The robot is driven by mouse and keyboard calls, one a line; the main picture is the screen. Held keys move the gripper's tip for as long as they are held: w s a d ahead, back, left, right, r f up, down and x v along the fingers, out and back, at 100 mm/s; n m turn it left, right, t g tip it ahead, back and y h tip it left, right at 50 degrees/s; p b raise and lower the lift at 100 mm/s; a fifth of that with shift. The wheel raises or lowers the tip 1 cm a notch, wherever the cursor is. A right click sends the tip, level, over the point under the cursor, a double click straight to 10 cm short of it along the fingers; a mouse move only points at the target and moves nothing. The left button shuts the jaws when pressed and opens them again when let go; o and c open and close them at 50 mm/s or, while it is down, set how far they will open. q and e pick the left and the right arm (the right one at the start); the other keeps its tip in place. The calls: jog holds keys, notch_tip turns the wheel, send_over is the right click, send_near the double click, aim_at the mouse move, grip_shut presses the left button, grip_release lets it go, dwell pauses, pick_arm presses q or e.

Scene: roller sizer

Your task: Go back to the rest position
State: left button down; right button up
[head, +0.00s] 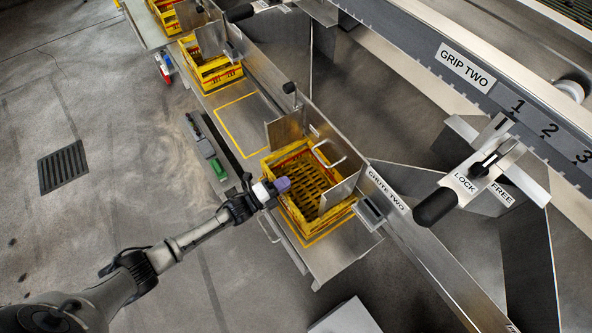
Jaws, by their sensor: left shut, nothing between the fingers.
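My left arm comes in from the lower left, and its gripper (283,185) is at the left edge of the near yellow crate (308,231). The gripper is shut with nothing between its fingers. It hides part of the crate's left rim. I cannot tell whether the gripper touches the crate. My right gripper is not in view.
Another yellow crate (211,72) stands farther back. A yellow outlined spot (238,124) between the crates is bare. Open concrete floor lies at left, with a drain grate (63,166).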

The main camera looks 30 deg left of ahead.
pick_arm(q)
jog(key=v, duration=0.3)
jog(key=shift+f+p, duration=0.15)
jog(key=shift+p, duration=0.15)
jog(key=s+d+r+n+g+y+p, duration=0.4)
jog(key=s+d+r+n+y+p, duration=0.3)
jog(key=r+n+p, duration=0.35)
jog(key=s+a+r+n+g+y+p, duration=0.25)
jog(key=s+r+n+g+p, duration=0.8)
jog(key=s+r, duration=0.95)
notch_tip(320, 180, up, 35)
jog(key=t+p, duration=0.1)
jog(key=p, duration=3.6)
jog(key=shift+s+a+f+n+t+p, duration=0.15)
jog(key=shift+s+f+n+t+p, duration=0.1)
jog(key=shift+s+n+t+p, duration=0.2)
